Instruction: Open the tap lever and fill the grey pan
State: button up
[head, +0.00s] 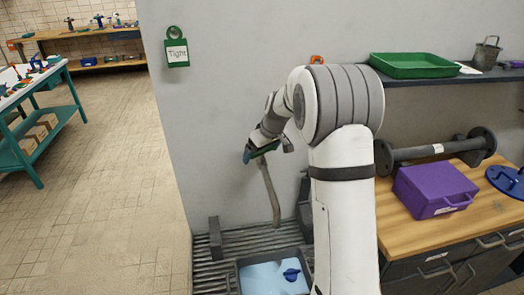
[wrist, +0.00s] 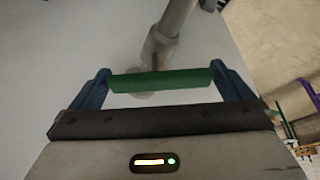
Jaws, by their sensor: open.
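My gripper (wrist: 158,76) is open in the wrist view, with blue fingers at both sides of a green lever (wrist: 165,81). The lever spans the gap between them; I cannot tell whether they touch it. A grey pipe (wrist: 168,30) stands behind the lever. In the head view my gripper (head: 255,152) is by the wall, partly hidden by my arm. A beige-grey strand (head: 269,192) hangs below it; hose or stream, I cannot tell. The grey pan (head: 238,279) is on the floor grate, holding pale blue liquid and a dark blue handle-shaped thing (head: 291,274).
A wooden bench (head: 410,235) at right carries a purple box (head: 435,190), a dark flanged pipe (head: 415,153) and a blue wheel (head: 508,180). A shelf above holds a green tray (head: 417,66). A green tag (head: 177,52) hangs on the wall. The tiled floor at left is clear.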

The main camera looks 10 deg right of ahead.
jog(key=shift+c, duration=0.6)
jog(key=c, duration=0.6)
jog(key=shift+f+b, duration=0.15)
jog(key=shift+b, duration=0.4)
jog(key=shift+n+b, duration=0.4)
jog(key=shift+n, duration=0.1)
jog(key=shift+y, duration=0.3)
jog(key=shift+r, duration=0.2)
jog(key=o, duration=0.7)
